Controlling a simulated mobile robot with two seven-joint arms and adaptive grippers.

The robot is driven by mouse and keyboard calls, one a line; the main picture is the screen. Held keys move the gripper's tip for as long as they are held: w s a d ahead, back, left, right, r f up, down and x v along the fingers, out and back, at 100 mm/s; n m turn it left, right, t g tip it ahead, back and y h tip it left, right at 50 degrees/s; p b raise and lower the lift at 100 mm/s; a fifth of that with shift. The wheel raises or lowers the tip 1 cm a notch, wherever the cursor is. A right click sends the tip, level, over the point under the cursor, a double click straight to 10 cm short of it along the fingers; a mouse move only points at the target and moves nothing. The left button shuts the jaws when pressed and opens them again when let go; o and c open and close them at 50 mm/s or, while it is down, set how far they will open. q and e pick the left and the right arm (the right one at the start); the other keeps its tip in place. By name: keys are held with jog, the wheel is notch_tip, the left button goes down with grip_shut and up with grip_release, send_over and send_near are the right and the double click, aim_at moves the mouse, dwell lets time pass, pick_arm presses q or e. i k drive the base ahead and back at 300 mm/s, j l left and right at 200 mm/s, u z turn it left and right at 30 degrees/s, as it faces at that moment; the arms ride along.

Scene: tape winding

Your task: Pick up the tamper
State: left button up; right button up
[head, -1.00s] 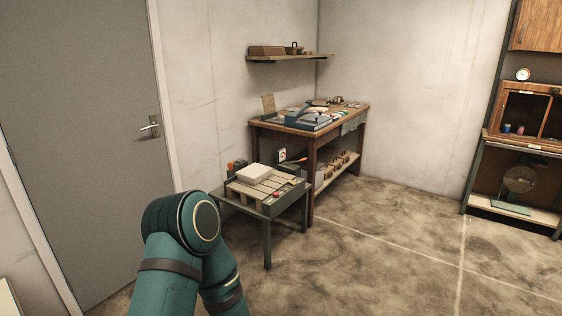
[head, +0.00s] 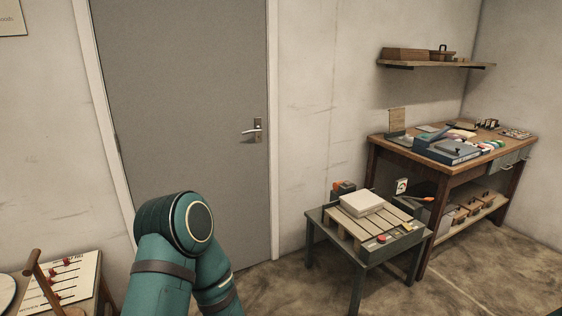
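I cannot pick out the tamper for certain. A brown wooden tool with an upright handle (head: 42,283) stands at the lower left, in front of a pale board with red pieces; its lower end is cut off by the frame edge, and I cannot tell if it is the tamper. My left arm's teal elbow shows at the lower middle-left, but its gripper is out of the picture. My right gripper is not in view either.
A low table (head: 314,215) with a slatted top carries a pale block (head: 361,203). Behind it is a wooden workbench (head: 385,146) with several items, under a wall shelf (head: 430,65). A grey door (head: 180,100) is shut. Bare floor (head: 480,275) shows at the lower right.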

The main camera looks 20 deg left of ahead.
aim_at(32, 266)
jog(key=i+u, duration=0.25)
jog(key=u, duration=0.2)
jog(key=i+u, duration=0.25)
jog(key=u, duration=0.2)
jog(key=i+u, duration=0.25)
jog(key=u, duration=0.2)
jog(key=i+u, duration=0.25)
jog(key=u, duration=0.15)
jog(key=i+l+u, duration=0.15)
jog(key=u, duration=0.3)
jog(key=i+l+u, duration=0.2)
jog(key=u, duration=0.2)
jog(key=i+l+u, duration=0.55)
jog(key=l+u, duration=0.25)
jog(key=i+l+u, duration=0.2)
jog(key=l, duration=0.25)
jog(key=l+u, duration=0.25)
jog(key=l, duration=0.15)
